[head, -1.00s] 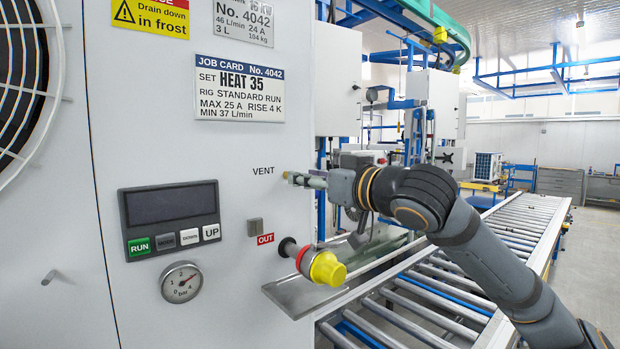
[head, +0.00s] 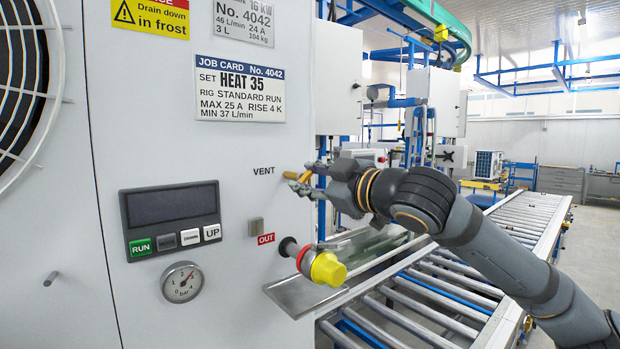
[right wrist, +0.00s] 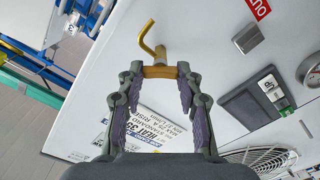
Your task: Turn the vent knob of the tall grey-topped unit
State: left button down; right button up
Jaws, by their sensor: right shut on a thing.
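The unit's pale front panel (head: 240,150) fills the left of the head view; its top is out of frame. The brass vent knob (head: 319,170) sticks out right of the word VENT. In the right wrist view the knob's crossbar (right wrist: 160,72) lies between my fingertips, with a brass stem and a hooked spout (right wrist: 147,38) beyond it. My right gripper (head: 305,184) is shut on this knob; it also shows in the right wrist view (right wrist: 160,80), a finger at each end of the crossbar. Fingers partly hide the knob in the head view. My left gripper is not in view.
A red and yellow valve (head: 318,264) juts out below my right gripper, by the OUT label. A control panel (head: 172,220) with a dark display and a gauge (head: 181,282) sit to the left. A metal tray (head: 310,295) and a roller conveyor (head: 440,290) lie at lower right.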

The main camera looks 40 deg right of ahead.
jog(key=shift+n, duration=0.9)
jog(key=o, duration=1.1)
jog(key=shift+o, duration=0.2)
